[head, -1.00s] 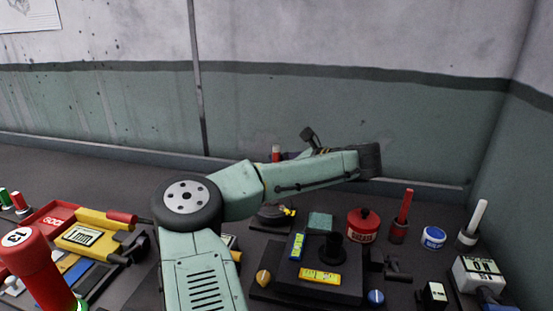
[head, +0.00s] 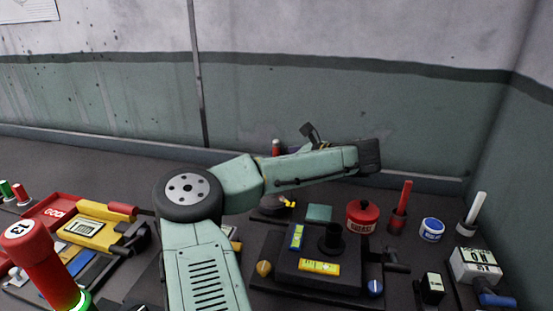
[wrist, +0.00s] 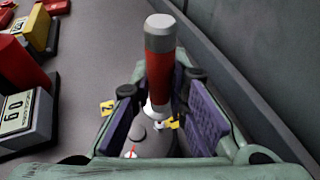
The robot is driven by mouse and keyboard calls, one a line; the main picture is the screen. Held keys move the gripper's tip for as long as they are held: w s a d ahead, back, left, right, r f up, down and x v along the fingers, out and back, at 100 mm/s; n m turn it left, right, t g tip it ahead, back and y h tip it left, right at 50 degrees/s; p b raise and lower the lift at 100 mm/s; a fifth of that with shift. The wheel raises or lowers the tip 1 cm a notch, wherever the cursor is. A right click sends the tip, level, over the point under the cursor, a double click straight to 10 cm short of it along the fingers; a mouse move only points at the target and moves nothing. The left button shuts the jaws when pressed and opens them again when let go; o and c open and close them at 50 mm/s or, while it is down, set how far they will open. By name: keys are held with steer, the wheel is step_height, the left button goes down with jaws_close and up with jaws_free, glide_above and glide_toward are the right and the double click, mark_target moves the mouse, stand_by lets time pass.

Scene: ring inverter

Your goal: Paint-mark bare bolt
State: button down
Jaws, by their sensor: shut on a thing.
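My gripper (wrist: 160,112) is shut on a red paint marker (wrist: 160,75) with a grey end, held between its purple pads. The marker's pale lower end points down at a grey round part (wrist: 150,143). Small pale bolt-like spots and yellow number tags (wrist: 107,107) show around it; one tag reads 2. A red-and-white spot (wrist: 130,153) is near the bottom. I cannot tell whether the tip touches a bolt or which bolt is bare. In the head view the dark round part (head: 272,207) is partly behind my arm, and the marker's red top (head: 276,147) shows above it.
A red can (head: 362,217), a red stick in a holder (head: 399,220) and a blue-white jar (head: 432,230) stand at right. A yellow meter (head: 88,228) is at left. The wall runs close behind the arm.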

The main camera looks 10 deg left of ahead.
mark_target(279, 145)
steer(key=shift+f, duration=0.5)
stand_by(1.2)
steer(key=shift+r+p, duration=0.45)
steer(key=shift+r, duration=2.1)
steer(key=shift+s, duration=0.1)
